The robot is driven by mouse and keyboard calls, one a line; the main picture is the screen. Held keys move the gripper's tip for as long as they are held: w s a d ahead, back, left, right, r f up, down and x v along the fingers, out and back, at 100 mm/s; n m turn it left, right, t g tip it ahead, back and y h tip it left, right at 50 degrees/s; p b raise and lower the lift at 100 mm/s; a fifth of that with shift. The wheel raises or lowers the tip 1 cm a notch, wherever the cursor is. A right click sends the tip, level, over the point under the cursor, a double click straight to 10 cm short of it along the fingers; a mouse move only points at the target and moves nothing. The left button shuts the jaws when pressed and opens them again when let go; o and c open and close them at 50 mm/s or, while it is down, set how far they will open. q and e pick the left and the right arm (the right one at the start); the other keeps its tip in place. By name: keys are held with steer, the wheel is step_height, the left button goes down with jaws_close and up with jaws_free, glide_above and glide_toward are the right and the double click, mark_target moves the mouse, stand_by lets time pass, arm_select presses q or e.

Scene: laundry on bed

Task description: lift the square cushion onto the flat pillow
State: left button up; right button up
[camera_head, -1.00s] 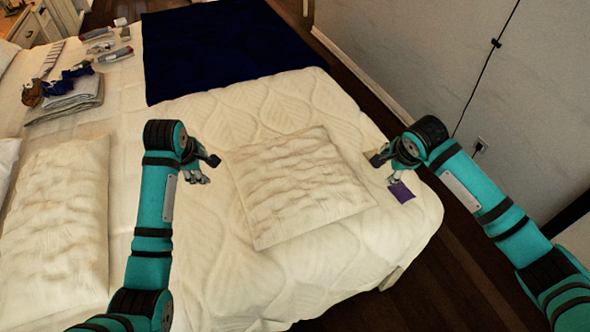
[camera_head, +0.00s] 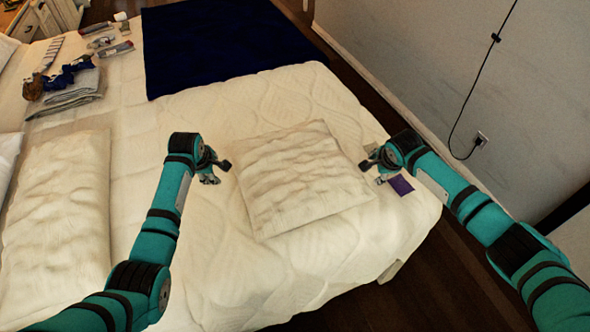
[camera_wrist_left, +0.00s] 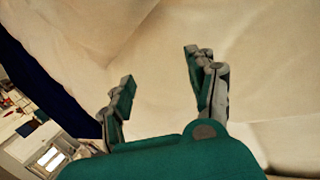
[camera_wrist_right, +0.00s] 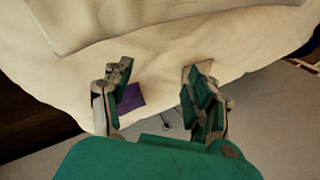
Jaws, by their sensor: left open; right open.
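The square cushion (camera_head: 300,180), cream and wrinkled, lies flat on the bed between my two grippers in the head view. The flat pillow (camera_head: 58,215), long and cream, lies at the left of the bed. My left gripper (camera_head: 219,172) is open and empty, close to the cushion's left edge. It also shows open in the left wrist view (camera_wrist_left: 160,90). My right gripper (camera_head: 371,172) is open and empty, close to the cushion's right edge. It also shows open in the right wrist view (camera_wrist_right: 160,90). Whether either gripper touches the cushion, I cannot tell.
A purple card (camera_head: 401,185) lies on the bed beside my right gripper. A dark blue blanket (camera_head: 222,45) covers the far part of the bed. Folded grey cloths (camera_head: 78,90) and small items lie at the far left. The quilt between pillow and cushion is clear.

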arm_select(q)
steer(key=shift+x, duration=1.25)
arm_select(e)
steer(key=x, duration=0.2)
steer(key=shift+w+f, duration=0.15)
steer(key=shift+f, duration=0.05)
arm_select(q)
steer(key=shift+w+d+f, duration=0.1)
steer(key=shift+d+f, duration=0.05)
steer(key=shift+d, duration=0.1)
arm_select(e)
steer(key=shift+w+a+f, duration=0.1)
steer(key=shift+a+f, duration=0.05)
steer(key=shift+a, duration=0.15)
arm_select(q)
steer(key=shift+d, duration=0.5)
arm_select(e)
steer(key=shift+a, duration=0.45)
